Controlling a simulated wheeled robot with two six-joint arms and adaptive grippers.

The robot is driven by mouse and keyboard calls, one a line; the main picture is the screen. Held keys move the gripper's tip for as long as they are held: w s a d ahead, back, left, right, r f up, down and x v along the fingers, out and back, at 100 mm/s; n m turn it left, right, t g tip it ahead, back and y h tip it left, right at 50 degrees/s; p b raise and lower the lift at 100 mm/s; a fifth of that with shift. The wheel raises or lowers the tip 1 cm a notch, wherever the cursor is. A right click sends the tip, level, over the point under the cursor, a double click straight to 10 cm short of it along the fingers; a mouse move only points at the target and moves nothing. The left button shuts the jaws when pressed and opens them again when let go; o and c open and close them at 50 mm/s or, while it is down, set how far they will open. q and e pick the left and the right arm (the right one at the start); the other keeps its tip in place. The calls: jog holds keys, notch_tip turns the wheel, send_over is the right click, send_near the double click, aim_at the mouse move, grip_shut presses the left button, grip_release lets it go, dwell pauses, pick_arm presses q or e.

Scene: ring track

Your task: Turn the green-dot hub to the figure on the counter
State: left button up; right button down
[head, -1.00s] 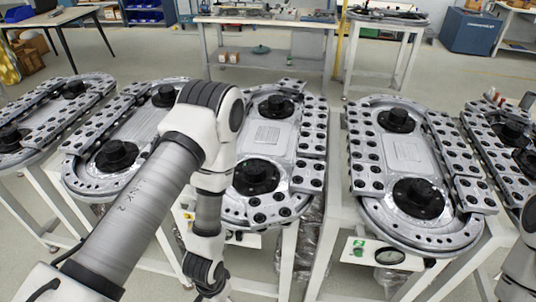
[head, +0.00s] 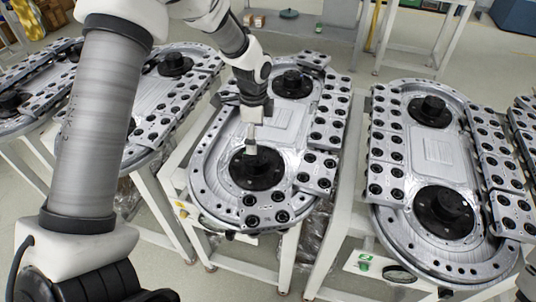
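A ring track (head: 285,122) stands in the middle, with a black near hub (head: 258,176) and a black far hub (head: 293,84). My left gripper (head: 251,148) points down at the near hub, its tips at or just above the hub's raised centre; I cannot tell contact or whether it is open. The right-hand track (head: 437,149) has a near hub (head: 444,211) and a far hub (head: 430,110). A green tag (head: 364,262) sits on its front panel beside a dark round dial (head: 399,275), too small to read. No green dot shows on any hub. My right gripper is out of view.
Studded metal blocks (head: 315,170) line the tracks. Narrow floor gaps separate the white stands (head: 335,235). My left arm covers part of the left tracks.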

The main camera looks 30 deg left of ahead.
aim_at(256, 156)
pick_arm(q)
jog(key=shift+w+f, duration=0.25)
jog(key=shift+f, duration=0.2)
jog(key=shift+s, duration=0.1)
jog(key=shift+s+f+p, duration=0.25)
jog(key=shift+f, duration=0.3)
jog(key=shift+s+f+p, duration=0.2)
jog(key=shift+f+p, duration=0.05)
jog(key=shift+f, duration=0.25)
jog(key=f, duration=0.5)
jog(key=shift+w+p, duration=0.35)
jog(key=shift+p, duration=0.05)
jog(key=shift+s, duration=0.15)
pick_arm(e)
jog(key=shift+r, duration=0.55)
pick_arm(q)
jog(key=c, duration=1)
